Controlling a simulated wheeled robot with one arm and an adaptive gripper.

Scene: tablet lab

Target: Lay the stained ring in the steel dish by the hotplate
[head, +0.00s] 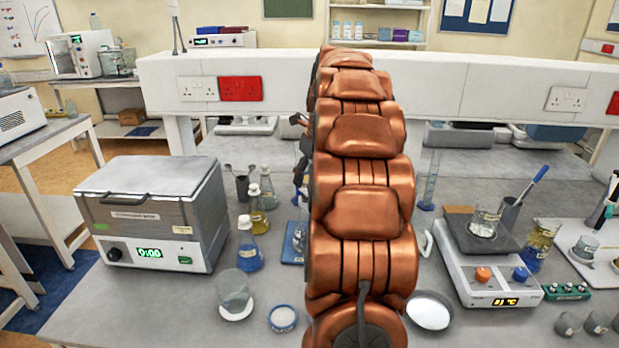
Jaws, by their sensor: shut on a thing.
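A shallow round dish with a metallic rim (451,305) and a bright white inside lies on the bench, just left of the hotplate (496,279); it looks like the steel dish. My copper-coloured arm rises through the middle of the head view and hides much of the bench behind it. Only dark parts of my gripper (301,172) show past the arm's left edge. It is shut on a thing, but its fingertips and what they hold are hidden. I cannot make out the stained ring.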

